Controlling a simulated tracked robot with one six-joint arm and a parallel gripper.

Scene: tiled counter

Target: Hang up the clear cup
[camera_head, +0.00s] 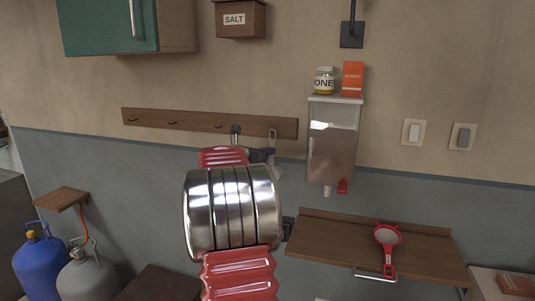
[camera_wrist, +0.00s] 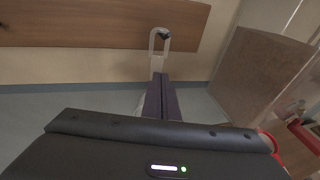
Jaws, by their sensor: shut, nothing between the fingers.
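The clear cup shows mostly as its pale loop-ended handle (camera_wrist: 153,43), in front of the wooden hook rail (camera_wrist: 90,22) in the wrist view. A dark hook tip shows inside the loop, so the cup appears to hang from it. In the head view the handle (camera_head: 272,136) is at the rail's right end (camera_head: 288,128), and the cup's body is mostly hidden behind my arm. My gripper (camera_wrist: 161,80) is shut and empty, its fingertips just below the loop and close to the handle. I cannot tell whether they touch it.
A red strainer (camera_head: 387,237) lies on the wooden shelf (camera_head: 335,235) below. The rail's left hooks (camera_head: 172,123) are empty.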

